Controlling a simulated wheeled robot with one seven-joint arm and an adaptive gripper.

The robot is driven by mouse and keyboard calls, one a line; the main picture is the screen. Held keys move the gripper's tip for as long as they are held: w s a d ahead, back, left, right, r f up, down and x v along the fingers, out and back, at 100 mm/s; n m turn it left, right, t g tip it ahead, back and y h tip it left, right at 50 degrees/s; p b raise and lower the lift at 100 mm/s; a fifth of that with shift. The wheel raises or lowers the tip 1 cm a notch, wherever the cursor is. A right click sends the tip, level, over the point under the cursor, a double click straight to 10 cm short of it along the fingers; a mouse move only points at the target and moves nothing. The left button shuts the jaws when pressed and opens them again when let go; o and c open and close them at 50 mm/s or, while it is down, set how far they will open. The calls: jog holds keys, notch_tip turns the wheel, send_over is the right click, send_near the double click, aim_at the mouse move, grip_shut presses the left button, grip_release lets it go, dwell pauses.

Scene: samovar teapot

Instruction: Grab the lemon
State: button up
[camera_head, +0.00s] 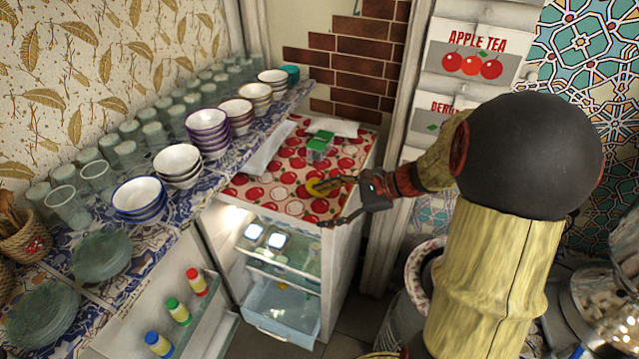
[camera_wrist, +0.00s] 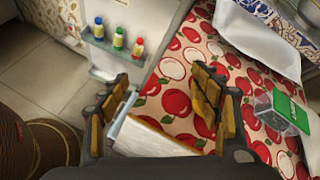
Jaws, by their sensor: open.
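No lemon can be made out for certain. A small yellow spot (camera_head: 282,286) shows low inside the open-fronted fridge in the head view, too small to identify. My gripper (camera_head: 326,205) is open at the front edge of the red apple-patterned fridge top, with one finger over the top and the other by the edge. In the wrist view my gripper (camera_wrist: 163,85) has its fingers wide apart with nothing held between them. The yellow patch on the finger over the cloth looks like part of that finger.
Stacked bowls (camera_head: 207,130) and glasses line the tiled shelf at left. Small coloured bottles (camera_head: 178,311) stand on a lower shelf.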

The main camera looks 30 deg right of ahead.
jog(key=w+d+m+t, duration=0.1)
jog(key=d, duration=0.2)
jog(key=w+d+f+m+t, duration=0.1)
jog(key=d+m, duration=0.1)
jog(key=d, duration=0.1)
jog(key=w+d+m+t, duration=0.1)
jog(key=d+m, duration=0.1)
jog(key=d, duration=0.1)
jog(key=shift+f+t+h+p, duration=0.25)
jog(key=shift+t+h+p, duration=0.05)
jog(key=shift+p, duration=0.05)
jog(key=shift+w+f, duration=0.15)
jog(key=shift+w, duration=0.1)
jog(key=shift+a+r+b+x, duration=0.15)
jog(key=shift+b+x, duration=0.4)
jog(key=shift+x, duration=1.2)
jog(key=shift+a+r+b+x, duration=0.15)
jog(key=shift+b+x, duration=0.4)
jog(key=shift+x, duration=1.25)
jog(key=shift+d, duration=0.1)
jog(key=shift+c, duration=1)
jog(key=c, duration=1.1)
